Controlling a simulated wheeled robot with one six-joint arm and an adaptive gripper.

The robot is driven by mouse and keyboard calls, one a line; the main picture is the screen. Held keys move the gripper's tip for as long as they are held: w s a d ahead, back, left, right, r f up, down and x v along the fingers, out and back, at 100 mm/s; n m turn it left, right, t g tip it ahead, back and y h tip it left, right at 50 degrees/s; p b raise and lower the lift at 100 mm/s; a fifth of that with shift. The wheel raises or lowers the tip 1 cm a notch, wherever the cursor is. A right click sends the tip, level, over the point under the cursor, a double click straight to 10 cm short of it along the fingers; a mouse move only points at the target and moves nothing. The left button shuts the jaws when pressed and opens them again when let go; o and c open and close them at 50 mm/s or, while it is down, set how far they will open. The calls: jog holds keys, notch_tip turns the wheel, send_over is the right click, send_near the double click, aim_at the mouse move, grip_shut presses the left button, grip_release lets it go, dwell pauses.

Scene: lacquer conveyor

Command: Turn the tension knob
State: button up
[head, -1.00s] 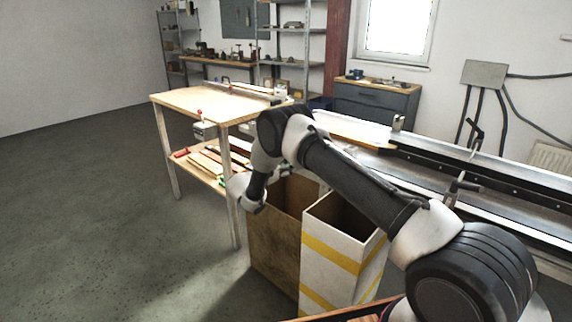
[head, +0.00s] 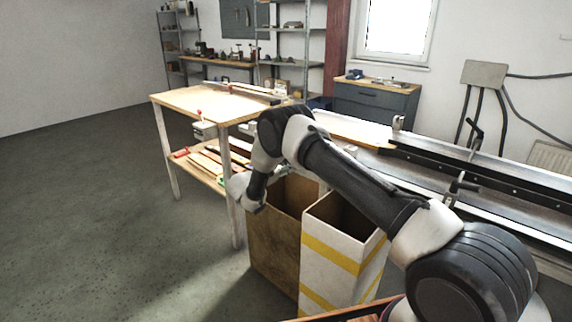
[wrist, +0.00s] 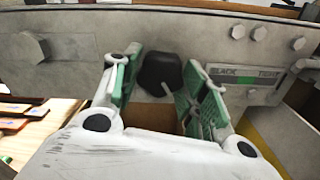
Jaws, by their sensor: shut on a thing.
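The tension knob (wrist: 160,72) is black and faceted. It sits on a pale grey metal panel (wrist: 85,30) in the wrist view, left of a label that seems to read slack and tight. My gripper (wrist: 161,76) has its green-padded fingers on either side of the knob and is shut on it. A pale pointer line shows at the knob's lower edge. In the head view my arm reaches down beside the wooden table, and my fingers and the knob are hidden there.
A wooden table (head: 190,98) with a lower shelf of boards stands close to my wrist. A brown bin (head: 270,240) and a white bin with yellow stripes (head: 325,238) stand below my arm. The conveyor (head: 480,172) runs along the right. Floor at left is clear.

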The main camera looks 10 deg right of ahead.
jog(key=o, duration=1)
jog(key=shift+a, duration=0.1)
jog(key=v, duration=1.2)
